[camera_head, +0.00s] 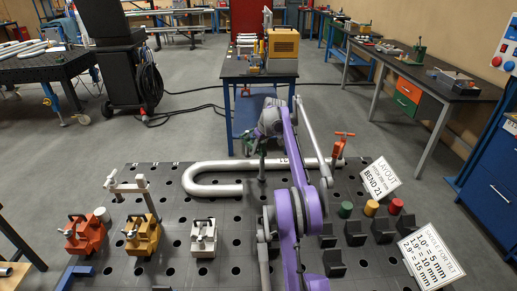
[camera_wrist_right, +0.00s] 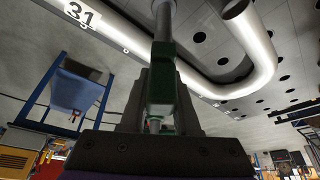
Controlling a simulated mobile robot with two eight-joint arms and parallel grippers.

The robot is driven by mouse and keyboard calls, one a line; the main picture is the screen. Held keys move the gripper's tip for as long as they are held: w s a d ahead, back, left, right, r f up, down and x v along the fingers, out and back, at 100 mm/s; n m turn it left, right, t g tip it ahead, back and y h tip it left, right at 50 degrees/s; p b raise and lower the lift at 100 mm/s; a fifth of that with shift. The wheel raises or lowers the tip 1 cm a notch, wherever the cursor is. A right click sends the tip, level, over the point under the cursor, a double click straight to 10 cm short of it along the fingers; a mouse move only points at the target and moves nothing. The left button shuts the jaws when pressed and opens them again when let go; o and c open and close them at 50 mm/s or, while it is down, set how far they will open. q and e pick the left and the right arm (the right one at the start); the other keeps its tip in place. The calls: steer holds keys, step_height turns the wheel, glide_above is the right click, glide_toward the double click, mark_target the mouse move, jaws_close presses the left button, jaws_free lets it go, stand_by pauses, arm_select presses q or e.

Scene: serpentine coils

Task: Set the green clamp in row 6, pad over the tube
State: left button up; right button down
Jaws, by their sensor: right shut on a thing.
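The grey tube (camera_head: 215,189) lies on the dark perforated table as a U with its bend at the left; it also shows in the right wrist view (camera_wrist_right: 262,60), with a "31" label on one leg. My right gripper (camera_head: 266,130) is over the far side of the table, near the tube's far leg. It is shut on the green clamp (camera_wrist_right: 161,80), whose grey post runs between the two tube legs in the wrist view. I cannot tell whether the post touches the table or the pad touches the tube. My left gripper is not in view.
An orange clamp (camera_head: 339,146) stands at the tube's far right end. Red (camera_head: 86,236), yellow (camera_head: 142,236) and white (camera_head: 203,238) blocks stand at the left. Black blocks (camera_head: 355,233), coloured cylinders (camera_head: 371,208) and two sign cards (camera_head: 380,178) are at the right.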

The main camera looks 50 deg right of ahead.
steer(key=shift+f, duration=0.15)
steer(key=shift+f, duration=0.65)
steer(key=c, duration=0.6)
jaws_free()
steer(key=shift+o, duration=0.2)
steer(key=v, duration=1.1)
